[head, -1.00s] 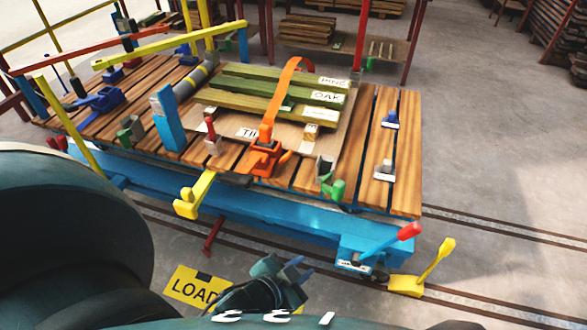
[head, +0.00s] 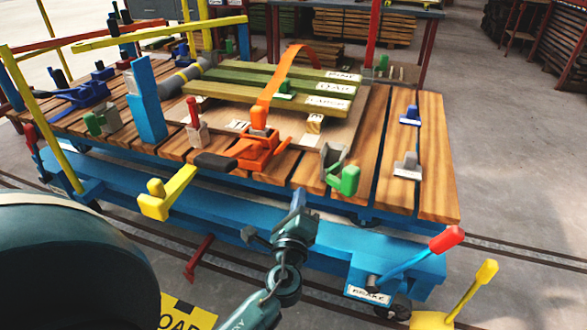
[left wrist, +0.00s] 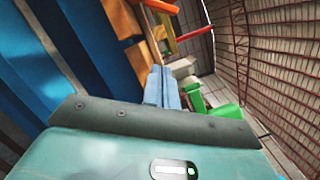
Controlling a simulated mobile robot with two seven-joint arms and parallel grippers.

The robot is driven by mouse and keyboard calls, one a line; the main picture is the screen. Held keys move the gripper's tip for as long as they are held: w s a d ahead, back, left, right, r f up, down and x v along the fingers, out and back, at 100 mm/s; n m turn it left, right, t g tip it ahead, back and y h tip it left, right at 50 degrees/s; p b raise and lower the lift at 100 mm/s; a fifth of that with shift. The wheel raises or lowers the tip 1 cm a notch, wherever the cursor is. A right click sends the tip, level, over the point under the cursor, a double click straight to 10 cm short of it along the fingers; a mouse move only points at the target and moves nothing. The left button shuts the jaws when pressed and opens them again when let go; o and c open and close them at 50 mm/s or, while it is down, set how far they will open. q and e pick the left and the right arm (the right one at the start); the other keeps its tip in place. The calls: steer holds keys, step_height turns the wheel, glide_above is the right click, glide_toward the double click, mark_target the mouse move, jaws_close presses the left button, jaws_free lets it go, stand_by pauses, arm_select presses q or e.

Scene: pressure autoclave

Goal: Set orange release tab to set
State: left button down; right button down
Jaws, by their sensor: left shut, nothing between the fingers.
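The orange ratchet (head: 262,152) sits on the wooden deck near its front edge, with the orange strap (head: 283,70) running back from it over the boards. An orange upright tab (head: 258,118) stands on the ratchet; I cannot tell for certain whether it is the release tab. A dark handle (head: 215,161) points left from the ratchet. My left gripper (head: 298,200) is shut and empty in front of the deck edge, nearer me than the ratchet and to its right. Its closed fingers (left wrist: 162,87) show in the left wrist view. My right gripper is not in view.
A grey and green clamp (head: 342,172) stands on the deck right of the ratchet. A yellow hook (head: 165,195) juts out at the front left. The red-tipped brake lever (head: 430,250) and a yellow lever (head: 470,295) are at the right. A blue post (head: 146,105) stands left.

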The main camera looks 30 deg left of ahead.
mark_target(303, 177)
arm_select(q)
steer(key=shift+w, duration=0.15)
steer(key=x, duration=0.9)
steer(key=shift+w+a+r, duration=0.1)
steer(key=shift+w+r, duration=0.05)
steer(key=shift+r, duration=0.05)
steer(key=a+r, duration=0.1)
steer(key=a+r+p, duration=0.1)
steer(key=shift+a+p, duration=0.3)
steer(key=shift+a, duration=0.05)
steer(key=shift+a+r, duration=0.2)
steer(key=shift+a, duration=0.15)
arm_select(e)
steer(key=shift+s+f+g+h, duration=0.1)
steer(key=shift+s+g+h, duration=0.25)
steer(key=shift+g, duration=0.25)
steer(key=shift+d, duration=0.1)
arm_select(q)
steer(key=shift+a+r+n+p, duration=0.1)
steer(key=shift+r+n+p, duration=0.1)
steer(key=shift+n+p, duration=0.25)
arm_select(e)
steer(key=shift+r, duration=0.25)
